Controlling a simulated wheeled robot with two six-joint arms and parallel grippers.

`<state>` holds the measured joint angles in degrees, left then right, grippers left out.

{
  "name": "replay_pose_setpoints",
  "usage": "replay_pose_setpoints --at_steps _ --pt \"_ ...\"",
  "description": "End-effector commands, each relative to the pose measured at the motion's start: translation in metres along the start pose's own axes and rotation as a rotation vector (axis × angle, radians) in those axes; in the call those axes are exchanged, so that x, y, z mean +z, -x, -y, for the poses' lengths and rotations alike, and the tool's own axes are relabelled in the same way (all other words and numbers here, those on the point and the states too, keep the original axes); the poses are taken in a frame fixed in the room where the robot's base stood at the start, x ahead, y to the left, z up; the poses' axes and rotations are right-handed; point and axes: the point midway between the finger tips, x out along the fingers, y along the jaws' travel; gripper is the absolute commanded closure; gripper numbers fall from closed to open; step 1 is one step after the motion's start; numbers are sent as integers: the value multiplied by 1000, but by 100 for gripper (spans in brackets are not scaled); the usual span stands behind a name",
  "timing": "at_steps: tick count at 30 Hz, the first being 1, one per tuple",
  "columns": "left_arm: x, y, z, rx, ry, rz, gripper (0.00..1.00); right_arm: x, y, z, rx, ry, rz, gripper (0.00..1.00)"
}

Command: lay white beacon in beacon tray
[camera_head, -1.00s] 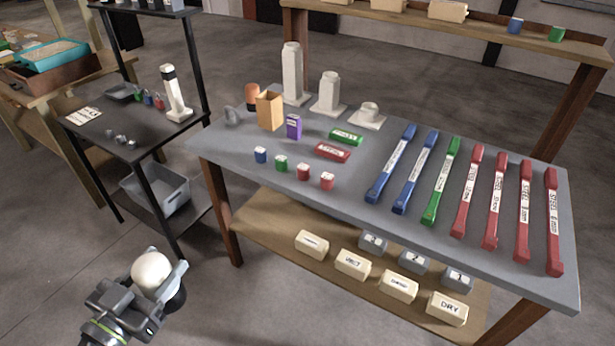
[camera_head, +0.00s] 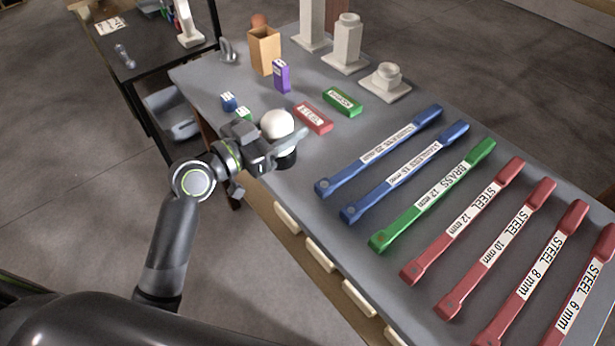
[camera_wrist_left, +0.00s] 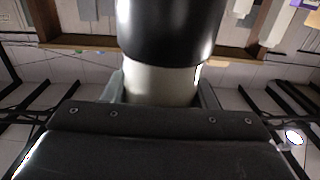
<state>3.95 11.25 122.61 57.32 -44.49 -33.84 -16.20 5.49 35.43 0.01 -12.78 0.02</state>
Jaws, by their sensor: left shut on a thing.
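The white beacon (camera_head: 277,124) has a round white top and a black base. My left gripper (camera_head: 284,141) is shut on it and holds it over the front left edge of the grey table (camera_head: 300,184). In the left wrist view the beacon's white body (camera_wrist_left: 160,84) is between the fingers, with its black part (camera_wrist_left: 168,30) above in the picture. I cannot make out a beacon tray for certain. My right gripper is out of view.
Red (camera_head: 313,118) and green (camera_head: 342,102) labelled blocks lie just beyond the gripper. Several long labelled bars, one a green brass bar (camera_head: 432,196), fill the right side. A tan box (camera_head: 264,52) and white stepped stands (camera_head: 347,45) are at the back.

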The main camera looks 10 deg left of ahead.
Motion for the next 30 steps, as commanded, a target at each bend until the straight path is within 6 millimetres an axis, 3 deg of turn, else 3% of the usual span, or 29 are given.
replay_pose_setpoints --at_steps 6,15,26,30 --pt "9 -8 1 13 1 2 77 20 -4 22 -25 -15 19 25" --pt "57 -8 1 12 2 1 77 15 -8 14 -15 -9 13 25" --pt "96 -8 1 12 1 1 77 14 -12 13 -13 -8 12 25" --pt "101 -8 1 12 -1 -1 77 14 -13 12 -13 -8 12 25"
